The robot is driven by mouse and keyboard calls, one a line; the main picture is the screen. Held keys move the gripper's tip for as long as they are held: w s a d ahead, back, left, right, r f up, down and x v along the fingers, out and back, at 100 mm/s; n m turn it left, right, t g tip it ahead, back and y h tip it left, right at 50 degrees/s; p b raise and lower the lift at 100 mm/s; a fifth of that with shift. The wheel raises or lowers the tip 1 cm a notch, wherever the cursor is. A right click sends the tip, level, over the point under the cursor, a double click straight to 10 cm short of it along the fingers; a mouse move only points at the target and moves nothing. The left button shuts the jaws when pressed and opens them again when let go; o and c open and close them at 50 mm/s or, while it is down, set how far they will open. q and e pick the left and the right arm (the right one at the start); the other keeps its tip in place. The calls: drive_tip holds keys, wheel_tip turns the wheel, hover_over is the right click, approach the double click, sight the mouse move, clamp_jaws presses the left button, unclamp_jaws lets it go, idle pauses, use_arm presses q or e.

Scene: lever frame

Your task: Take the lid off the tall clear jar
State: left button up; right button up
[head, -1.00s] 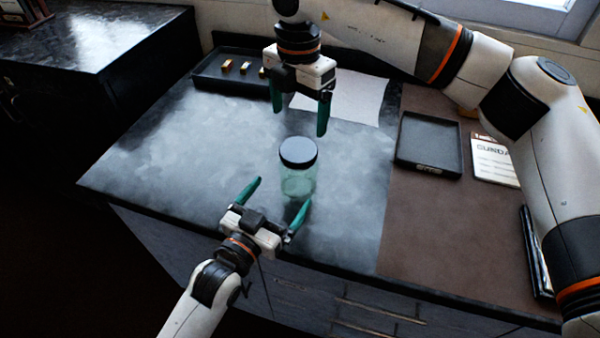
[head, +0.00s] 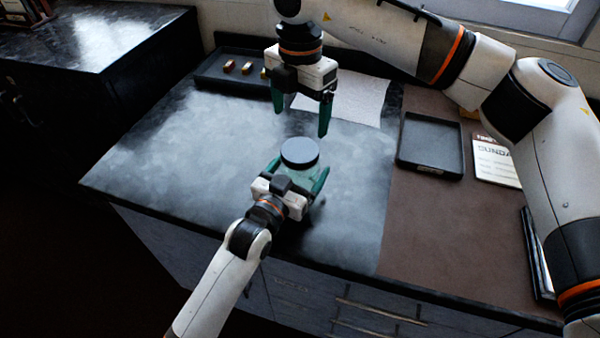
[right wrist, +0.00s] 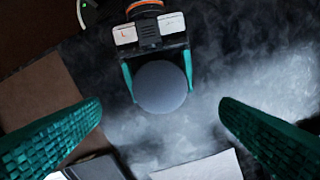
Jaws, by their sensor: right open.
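The tall clear jar (head: 312,176) with its dark round lid (head: 300,152) stands upright on the dark worktop, lid on. My left gripper (head: 299,172) reaches in from the front, one finger on each side of the jar below the lid; I cannot tell whether the fingers touch the glass. In the right wrist view the lid (right wrist: 161,87) lies between the left gripper's green fingers and hides most of the jar. My right gripper (head: 300,122) is open and empty, pointing down above and a little behind the lid.
A black tray with small metal blocks (head: 228,67) is at the back left. A white sheet (head: 350,98) lies behind the jar. An empty black tray (head: 430,145) and a printed card (head: 495,165) lie on the brown mat (head: 440,220) at right. The worktop left of the jar is clear.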

sight(300, 149)
use_arm(q)
drive_tip(key=c, duration=1.6)
use_arm(e)
drive_tip(key=shift+f, duration=4)
